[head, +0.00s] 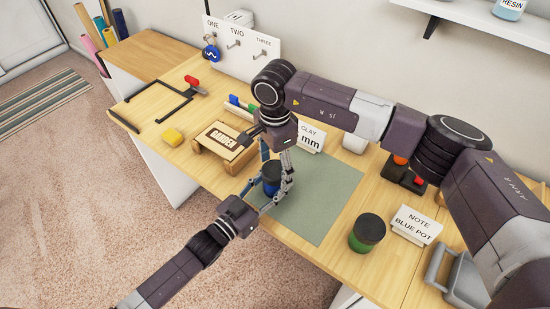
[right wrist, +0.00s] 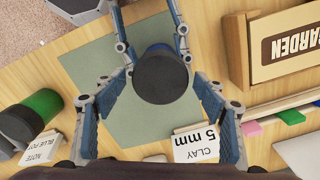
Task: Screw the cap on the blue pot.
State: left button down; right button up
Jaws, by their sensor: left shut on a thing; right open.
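The blue pot (head: 270,188) stands on the grey-green mat (head: 328,196), with a dark round cap (head: 272,167) on its top. From above, the cap (right wrist: 163,75) hides nearly all of the pot in the right wrist view. I cannot tell how tight the cap sits. My left gripper (head: 262,192) comes in low from the front left and is shut on the blue pot. My right gripper (head: 277,168) points down over the pot. In the right wrist view its fingers (right wrist: 162,88) are spread on both sides of the cap, with gaps to it.
A green pot with a dark lid (head: 367,233) stands right of the mat, near a "NOTE BLUE POT" card (head: 416,225). A "GARDEN" sign on a wooden stand (head: 224,139) is close on the left. A "CLAY 5 mm" card (right wrist: 196,144) stands behind the pot.

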jog(key=shift+f, duration=0.15)
jog(key=shift+c, duration=0.3)
jog(key=c, duration=1.2)
jog(key=m, duration=1.2)
jog(key=o, duration=1.4)
notch_tip(320, 180, up, 12)
